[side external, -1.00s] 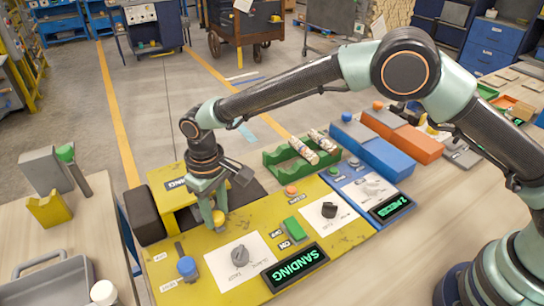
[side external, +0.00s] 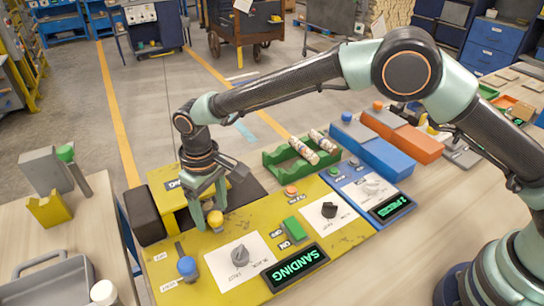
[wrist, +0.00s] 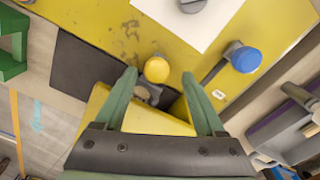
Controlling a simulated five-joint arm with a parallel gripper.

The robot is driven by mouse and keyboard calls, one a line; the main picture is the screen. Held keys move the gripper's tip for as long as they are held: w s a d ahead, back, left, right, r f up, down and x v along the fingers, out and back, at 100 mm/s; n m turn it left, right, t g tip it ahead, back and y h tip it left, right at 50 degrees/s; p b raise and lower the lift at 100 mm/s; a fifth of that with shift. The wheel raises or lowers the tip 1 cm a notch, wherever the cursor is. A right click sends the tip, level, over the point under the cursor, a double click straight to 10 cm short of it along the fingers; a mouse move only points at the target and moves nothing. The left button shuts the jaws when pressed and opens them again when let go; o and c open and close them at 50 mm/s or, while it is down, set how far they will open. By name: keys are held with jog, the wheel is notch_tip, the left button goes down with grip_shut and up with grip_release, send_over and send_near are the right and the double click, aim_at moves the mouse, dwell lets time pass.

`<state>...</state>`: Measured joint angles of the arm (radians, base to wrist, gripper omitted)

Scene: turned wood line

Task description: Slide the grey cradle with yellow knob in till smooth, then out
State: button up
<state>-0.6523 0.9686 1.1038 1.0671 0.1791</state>
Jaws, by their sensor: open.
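The yellow knob (side external: 215,218) stands at the left end of the yellow machine panel, and shows as a round ball in the wrist view (wrist: 157,69). A small part of the grey cradle (wrist: 152,90) shows just below it in the wrist view, with a tan round piece beside it; most of the cradle is hidden. My gripper (side external: 208,214) is open with its green fingers on either side of the knob. In the wrist view, gaps show between the knob and both fingertips (wrist: 159,76). The lit display (side external: 295,267) reads SANDING.
A blue knob (side external: 187,266) stands on the panel close to my gripper. A dark roller (side external: 144,216) and a yellow housing lie behind it. A green rack (side external: 300,155) holds turned pieces. A grey tray (side external: 62,280) lies on the left table.

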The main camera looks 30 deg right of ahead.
notch_tip(320, 180, up, 11)
dwell(0.3)
jog(key=s+d+r+m+t+y, duration=0.1)
jog(key=s+d+r, duration=0.1)
jog(key=d+r, duration=0.6)
jog(key=s+d+r+m+t, duration=0.1)
jog(key=d+r+m+t, duration=0.15)
jog(key=d, duration=0.95)
jog(key=s+d+f+m+t+h, duration=0.1)
jog(key=s+d+m+t, duration=0.1)
jog(key=s+d, duration=0.9)
jog(key=shift+s+d+f, duration=0.3)
jog(key=shift+d+f, duration=0.1)
jog(key=shift+d, duration=0.65)
